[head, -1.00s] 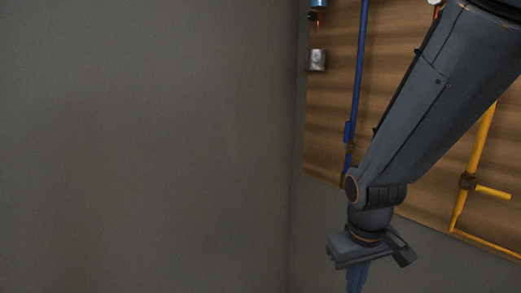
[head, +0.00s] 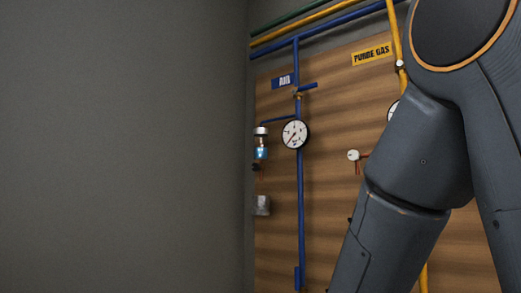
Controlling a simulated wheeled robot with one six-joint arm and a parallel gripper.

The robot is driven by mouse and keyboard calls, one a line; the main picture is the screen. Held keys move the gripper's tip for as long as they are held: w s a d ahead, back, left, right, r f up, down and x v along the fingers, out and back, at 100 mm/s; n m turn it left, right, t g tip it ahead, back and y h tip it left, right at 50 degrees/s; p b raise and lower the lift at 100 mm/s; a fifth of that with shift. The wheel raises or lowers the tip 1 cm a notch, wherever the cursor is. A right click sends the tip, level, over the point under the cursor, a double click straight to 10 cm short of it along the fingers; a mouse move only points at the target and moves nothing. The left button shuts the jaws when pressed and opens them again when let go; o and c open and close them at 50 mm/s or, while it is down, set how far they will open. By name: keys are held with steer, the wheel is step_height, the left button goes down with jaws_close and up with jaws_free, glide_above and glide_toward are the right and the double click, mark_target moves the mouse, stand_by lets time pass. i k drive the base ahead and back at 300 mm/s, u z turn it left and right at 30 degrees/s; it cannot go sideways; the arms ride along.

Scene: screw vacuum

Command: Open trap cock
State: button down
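On the wooden panel (head: 325,230), a blue air pipe (head: 301,220) runs down past a round gauge (head: 295,134). A small trap bowl (head: 261,148), white on top and blue below, hangs left of the gauge from a thin blue branch pipe. Under it is a small dark fitting (head: 257,167) with an orange piece below; this may be the trap cock, but its handle position is too small to tell. My gripper is below the frame and out of view. My arm fills the right side and hides part of the panel.
A grey metal box or cup (head: 262,206) is fixed below the trap. A blue valve handle (head: 308,86) sits above the gauge. A white knob (head: 353,155) stands out near my arm. The plain grey wall (head: 120,150) at left is clear.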

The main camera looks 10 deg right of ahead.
mark_target(256, 167)
steer(key=u, duration=0.5)
steer(key=k, duration=1.1)
steer(key=z, duration=0.55)
steer(key=i, duration=1.35)
steer(key=u, duration=0.75)
steer(key=i, duration=0.55)
steer(key=u, duration=0.55)
